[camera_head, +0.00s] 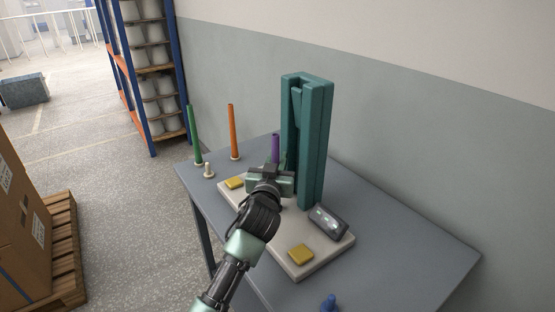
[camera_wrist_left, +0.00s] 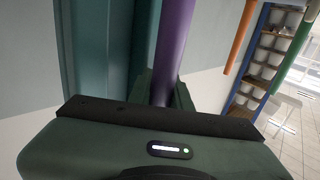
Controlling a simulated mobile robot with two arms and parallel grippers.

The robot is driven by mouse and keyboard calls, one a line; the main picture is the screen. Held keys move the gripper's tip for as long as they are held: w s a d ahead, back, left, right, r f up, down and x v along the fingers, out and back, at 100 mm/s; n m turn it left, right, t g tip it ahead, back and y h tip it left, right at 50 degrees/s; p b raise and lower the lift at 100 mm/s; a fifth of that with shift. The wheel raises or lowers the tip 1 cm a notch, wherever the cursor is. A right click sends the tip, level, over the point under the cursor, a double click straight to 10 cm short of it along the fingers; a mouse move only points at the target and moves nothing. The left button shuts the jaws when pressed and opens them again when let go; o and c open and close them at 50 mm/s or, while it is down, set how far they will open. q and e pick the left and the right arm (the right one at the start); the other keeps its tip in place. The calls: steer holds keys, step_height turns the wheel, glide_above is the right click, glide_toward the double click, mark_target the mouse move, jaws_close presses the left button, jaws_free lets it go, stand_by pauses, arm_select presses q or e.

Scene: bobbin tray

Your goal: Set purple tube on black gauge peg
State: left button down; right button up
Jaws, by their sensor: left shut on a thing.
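The purple tube (camera_head: 275,148) stands roughly upright in the head view, just left of the teal gauge column (camera_head: 311,140). My left gripper (camera_head: 281,168) is shut on the tube. In the left wrist view the purple tube (camera_wrist_left: 174,45) rises from between the fingers (camera_wrist_left: 160,92), beside the teal column (camera_wrist_left: 95,50). The tube's lower end is hidden by my gripper in both views. I cannot make out the black gauge peg in either view, so I cannot tell whether the tube touches it. My right gripper is not in view.
The pale gauge base (camera_head: 330,247) carries yellow pads (camera_head: 300,254) and a small display (camera_head: 328,221). A green tube (camera_head: 194,135), an orange tube (camera_head: 233,132) and a short white peg (camera_head: 208,171) stand behind left. A blue knob (camera_head: 328,303) is near front. The table's right side is clear.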

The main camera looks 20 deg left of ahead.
arm_select(q)
steer(key=shift+f, duration=0.4)
steer(key=c, duration=1.2)
jaws_free()
steer(key=shift+s, duration=0.1)
steer(key=s+d+b, duration=0.1)
steer(key=s, duration=0.6)
steer(key=shift+s, duration=0.3)
